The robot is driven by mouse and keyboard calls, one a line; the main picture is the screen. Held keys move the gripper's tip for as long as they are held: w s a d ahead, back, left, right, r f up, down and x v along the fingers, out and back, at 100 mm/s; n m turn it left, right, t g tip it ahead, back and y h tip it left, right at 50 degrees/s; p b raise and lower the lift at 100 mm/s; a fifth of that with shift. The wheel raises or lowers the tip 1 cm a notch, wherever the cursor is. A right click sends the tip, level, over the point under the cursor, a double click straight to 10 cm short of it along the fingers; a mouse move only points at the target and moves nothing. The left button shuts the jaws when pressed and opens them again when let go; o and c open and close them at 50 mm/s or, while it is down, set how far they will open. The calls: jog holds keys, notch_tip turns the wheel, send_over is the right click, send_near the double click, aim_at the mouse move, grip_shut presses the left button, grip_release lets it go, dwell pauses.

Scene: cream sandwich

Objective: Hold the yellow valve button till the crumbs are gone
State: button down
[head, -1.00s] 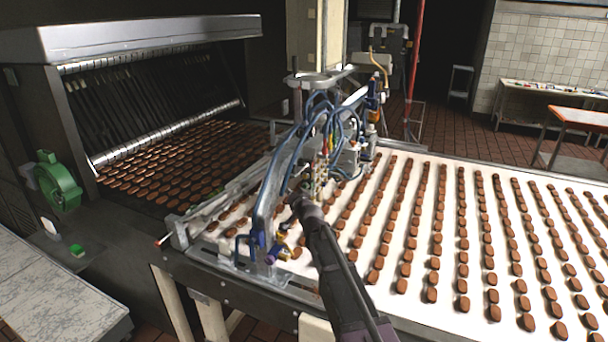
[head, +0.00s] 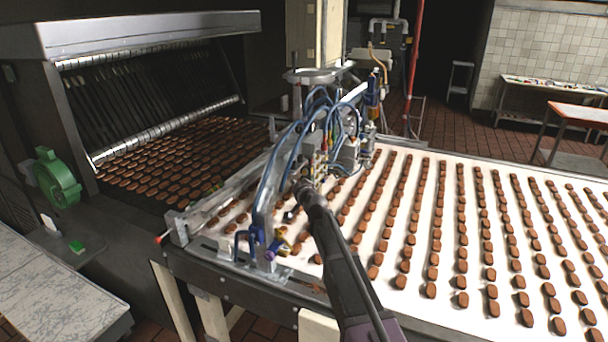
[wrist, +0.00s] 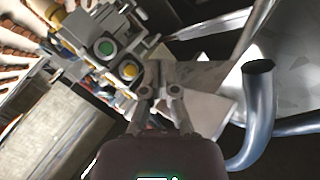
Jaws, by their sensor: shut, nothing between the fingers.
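In the head view, my gripper (head: 304,188) is at the front of the hose-covered machine head (head: 320,140), over the white belt. The yellow button cannot be made out there.
Rows of brown biscuits (head: 407,225) cover the white belt (head: 450,290). Blue hoses (head: 283,165) and metal brackets crowd the area around my gripper. A bent blue-grey pipe (wrist: 257,110) stands right of it in the wrist view. A green motor housing (head: 57,178) is at the left.

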jog(key=shift+w+d, duration=0.3)
jog(key=shift+w, duration=0.5)
jog(key=shift+w+d, duration=0.25)
jog(key=shift+w, duration=0.55)
jog(key=shift+w+d, duration=0.3)
jog(key=shift+w, duration=0.5)
jog(key=shift+w+d, duration=0.35)
jog(key=shift+w, duration=0.5)
dwell(0.8)
dwell(1.6)
jog(key=shift+s+a, duration=0.35)
jog(key=shift+s, duration=0.5)
jog(key=shift+s+a, duration=0.3)
jog(key=shift+s, duration=0.5)
jog(key=shift+s+a, duration=0.25)
jog(key=shift+s, duration=0.5)
jog(key=shift+s+a, duration=0.3)
jog(key=shift+s, duration=0.5)
